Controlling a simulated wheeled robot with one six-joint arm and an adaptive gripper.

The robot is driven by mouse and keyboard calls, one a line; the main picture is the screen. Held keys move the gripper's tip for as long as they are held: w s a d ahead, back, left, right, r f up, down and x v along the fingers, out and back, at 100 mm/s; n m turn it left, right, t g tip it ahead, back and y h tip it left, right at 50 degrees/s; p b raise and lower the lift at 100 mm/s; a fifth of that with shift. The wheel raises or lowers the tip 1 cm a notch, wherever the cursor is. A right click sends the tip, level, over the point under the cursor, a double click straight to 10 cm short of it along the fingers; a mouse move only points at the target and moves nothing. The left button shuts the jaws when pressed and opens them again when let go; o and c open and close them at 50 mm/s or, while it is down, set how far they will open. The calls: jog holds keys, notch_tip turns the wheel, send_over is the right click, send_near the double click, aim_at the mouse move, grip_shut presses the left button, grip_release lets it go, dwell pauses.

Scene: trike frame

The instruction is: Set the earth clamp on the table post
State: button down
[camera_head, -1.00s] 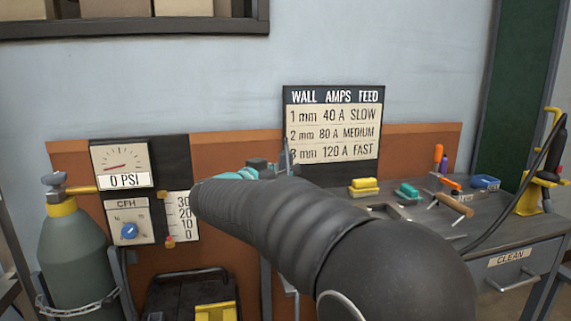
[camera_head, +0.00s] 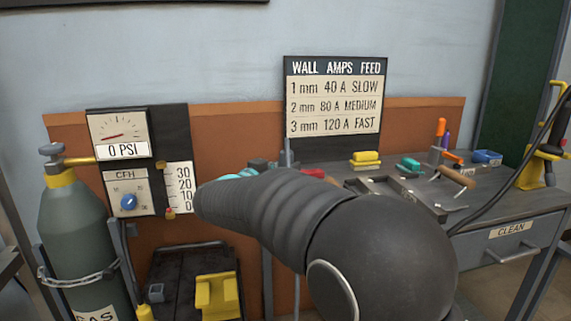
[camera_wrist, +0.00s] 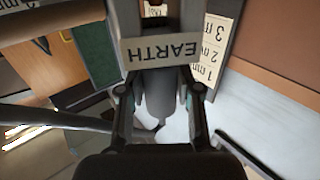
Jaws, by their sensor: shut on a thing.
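In the wrist view my gripper (camera_wrist: 158,98) is shut on a grey piece (camera_wrist: 160,78), which I take to be the earth clamp. A plate lettered EARTH (camera_wrist: 160,50) shows upside down just beyond the fingers; I cannot tell whether it belongs to the clamp. In the head view my dark arm hides most of the gripper and the clamp. A thin upright grey post (camera_head: 287,152) stands at the left end of the table (camera_head: 490,215), close to the gripper end. I cannot tell whether the clamp touches it.
A red item (camera_head: 313,173) shows just right of the post. A yellow block (camera_head: 366,159), a teal item (camera_head: 409,164) and hand tools lie on the table. A settings sign (camera_head: 334,95) stands behind. A gas cylinder (camera_head: 85,225) and gauge panel (camera_head: 120,135) are at left.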

jog(key=shift+f, duration=0.5)
dwell(0.7)
jog(key=c, duration=0.7)
grip_release()
